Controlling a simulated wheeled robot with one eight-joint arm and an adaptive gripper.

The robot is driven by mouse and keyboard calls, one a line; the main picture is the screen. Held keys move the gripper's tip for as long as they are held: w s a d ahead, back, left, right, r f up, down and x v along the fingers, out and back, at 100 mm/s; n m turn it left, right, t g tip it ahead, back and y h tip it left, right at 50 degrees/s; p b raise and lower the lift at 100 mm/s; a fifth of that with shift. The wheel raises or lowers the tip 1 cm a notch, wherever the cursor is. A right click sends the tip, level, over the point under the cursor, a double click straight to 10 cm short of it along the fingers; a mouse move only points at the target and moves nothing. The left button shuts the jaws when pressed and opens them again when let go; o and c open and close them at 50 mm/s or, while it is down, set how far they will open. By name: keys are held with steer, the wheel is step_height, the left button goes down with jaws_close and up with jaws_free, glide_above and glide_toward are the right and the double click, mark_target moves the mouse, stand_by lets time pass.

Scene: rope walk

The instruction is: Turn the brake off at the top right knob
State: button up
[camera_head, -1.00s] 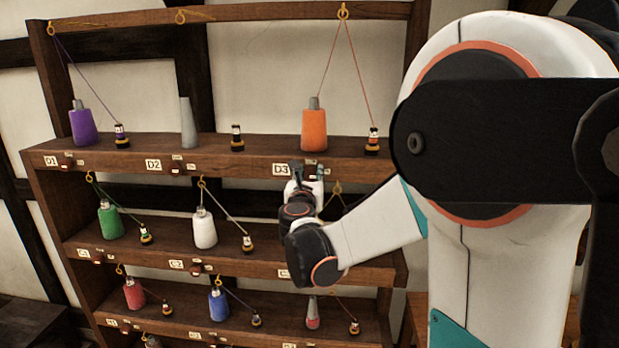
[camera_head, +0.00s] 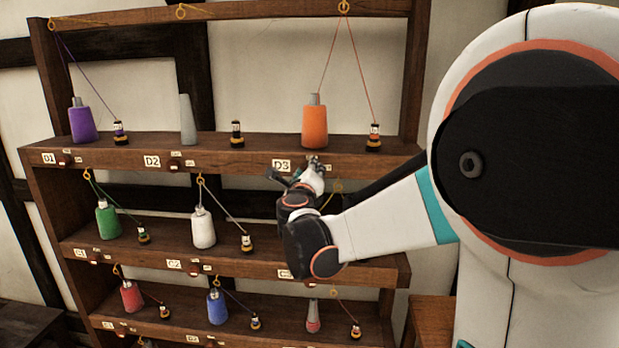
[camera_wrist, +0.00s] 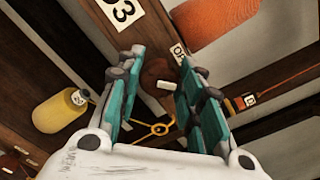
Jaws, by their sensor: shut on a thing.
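The top right knob is a reddish-brown brake knob (camera_wrist: 157,74) with a white pointer mark. It is on the front edge of the top shelf beside the D3 sign (camera_head: 281,163). My gripper (camera_wrist: 162,62) has its teal fingers on either side of the knob and is shut on it. A small white label (camera_wrist: 178,52) with dark lettering, partly covered, sits by the right fingertip. In the head view my gripper (camera_head: 312,170) is at the shelf edge below the orange bobbin (camera_head: 315,125) and hides the knob.
The top shelf (camera_head: 215,158) also has knobs by D1 (camera_head: 65,161) and D2 (camera_head: 174,165). Lower shelves hold coloured bobbins, threads and small spools. A yellow ring (camera_wrist: 160,128) and a yellow bobbin (camera_wrist: 60,112) are close below my gripper.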

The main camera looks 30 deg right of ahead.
steer(key=n+b, duration=0.1)
steer(key=n, duration=0.3)
steer(key=n+b, duration=0.1)
steer(key=n, duration=0.3)
steer(key=shift+f+n, duration=0.2)
steer(key=shift+n, duration=0.5)
steer(key=o, duration=1)
steer(key=shift+a, duration=0.1)
steer(key=v, duration=1.2)
